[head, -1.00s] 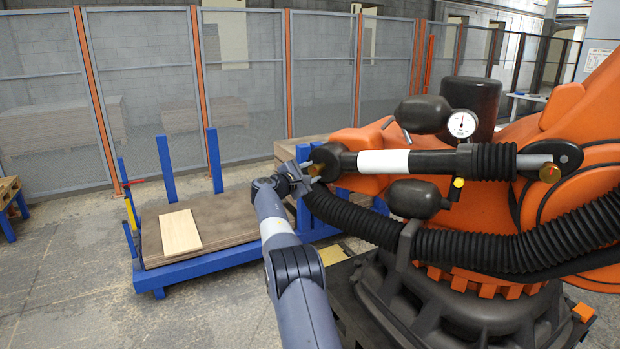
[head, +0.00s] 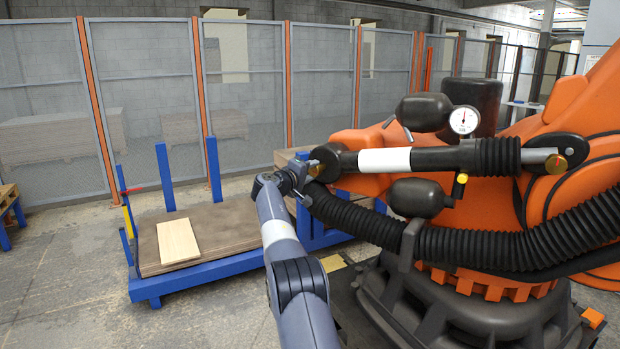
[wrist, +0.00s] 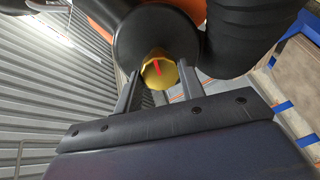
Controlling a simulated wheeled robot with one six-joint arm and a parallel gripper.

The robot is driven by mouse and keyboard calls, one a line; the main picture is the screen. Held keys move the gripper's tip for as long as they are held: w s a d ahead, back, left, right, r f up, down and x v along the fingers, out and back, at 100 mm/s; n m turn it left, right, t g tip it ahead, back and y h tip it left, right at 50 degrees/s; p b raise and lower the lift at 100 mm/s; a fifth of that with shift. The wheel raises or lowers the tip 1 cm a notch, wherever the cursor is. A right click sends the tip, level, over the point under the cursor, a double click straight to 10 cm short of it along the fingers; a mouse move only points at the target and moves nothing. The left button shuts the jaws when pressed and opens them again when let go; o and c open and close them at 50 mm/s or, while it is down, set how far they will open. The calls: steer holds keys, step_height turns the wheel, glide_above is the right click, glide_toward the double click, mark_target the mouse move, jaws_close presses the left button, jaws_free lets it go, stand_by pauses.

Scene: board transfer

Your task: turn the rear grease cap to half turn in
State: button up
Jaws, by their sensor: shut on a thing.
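A brass-gold grease cap (wrist: 165,78) with a red mark sits at the end of a black round housing (wrist: 130,38). In the wrist view the mark is nearly upright, leaning slightly left at its top. My gripper (wrist: 159,80) has a finger on each side of this cap and is shut on it. In the head view my gripper (head: 306,170) is at the left end of the black-and-white cylinder (head: 384,161), and the cap is partly hidden there. I see no label saying which is the rear one.
A black ribbed hose (head: 375,226) runs close below my gripper. The orange robot (head: 590,115) with a gauge (head: 463,120) fills the right. A blue trolley (head: 205,278) carrying a light board (head: 178,241) stands left. The floor at far left is mostly clear.

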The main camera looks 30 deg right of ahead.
steer(key=m+b, duration=0.1)
steer(key=m, duration=0.2)
steer(key=shift+f+m+b, duration=0.25)
steer(key=shift+m+b, duration=0.05)
steer(key=shift+b, duration=0.1)
steer(key=m+b, duration=0.1)
steer(key=m, duration=0.2)
steer(key=shift+s+b, duration=0.1)
steer(key=shift+b, duration=0.25)
steer(key=m+b, duration=0.1)
steer(key=m, duration=0.2)
steer(key=shift+m+t, duration=0.3)
steer(key=shift+m, duration=0.1)
steer(key=shift+m+b, duration=0.4)
steer(key=shift+m, duration=1.4)
steer(key=o, duration=1)
steer(key=shift+r, duration=0.15)
steer(key=shift+s, duration=0.1)
